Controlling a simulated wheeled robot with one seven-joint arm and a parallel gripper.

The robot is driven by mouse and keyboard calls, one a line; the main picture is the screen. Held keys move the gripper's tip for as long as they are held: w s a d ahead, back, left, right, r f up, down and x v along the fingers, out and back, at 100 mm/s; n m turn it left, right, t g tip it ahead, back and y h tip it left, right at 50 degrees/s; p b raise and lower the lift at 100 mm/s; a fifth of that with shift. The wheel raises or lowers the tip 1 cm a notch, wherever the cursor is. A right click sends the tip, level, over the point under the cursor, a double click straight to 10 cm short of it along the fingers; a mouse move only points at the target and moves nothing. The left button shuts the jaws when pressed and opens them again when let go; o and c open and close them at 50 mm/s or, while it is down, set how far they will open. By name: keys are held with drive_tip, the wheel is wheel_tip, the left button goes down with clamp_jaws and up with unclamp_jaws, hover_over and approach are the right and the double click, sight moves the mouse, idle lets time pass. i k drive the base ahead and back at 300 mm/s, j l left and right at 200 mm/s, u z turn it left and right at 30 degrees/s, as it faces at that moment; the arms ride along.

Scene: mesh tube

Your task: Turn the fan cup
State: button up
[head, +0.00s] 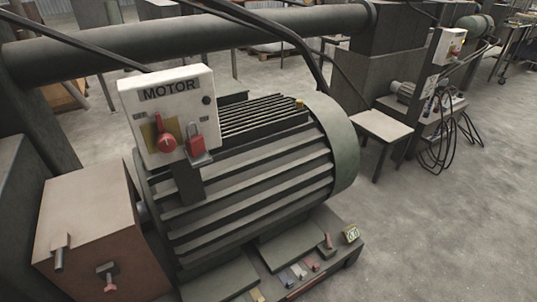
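A large grey-green ribbed motor (250,185) lies on its side in the middle of the head view. A smooth rounded green cover (340,145) closes its right end; this may be the fan cup, but I cannot tell for certain. Its outer end face is turned away and hidden. A white control box (167,95) marked MOTOR stands in front of the motor. It carries a red rotary knob (167,143) on a yellow plate and a red padlock (196,141). My gripper is not in view.
A brown box (85,215) with small handles stands at the lower left. Several small items lie on the motor's base (300,272), with a small sign (351,234). A thick pipe (200,32) crosses behind. A small table (383,126) stands right.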

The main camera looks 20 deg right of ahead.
sight(299, 102)
drive_tip(key=i+l, duration=0.25)
drive_tip(key=i+l+u, duration=0.15)
drive_tip(key=l, duration=0.3)
drive_tip(key=i+l, duration=0.3)
drive_tip(key=i+l+u, duration=0.15)
drive_tip(key=l, duration=0.3)
drive_tip(key=i+l, duration=0.25)
drive_tip(key=l, duration=0.15)
drive_tip(key=i+l+u, duration=0.1)
drive_tip(key=l, duration=0.3)
drive_tip(key=i+l+u, duration=0.1)
drive_tip(key=i+l, duration=0.15)
drive_tip(key=l, duration=0.15)
drive_tip(key=i+l, duration=0.15)
drive_tip(key=l, duration=0.3)
drive_tip(key=i+l, duration=0.1)
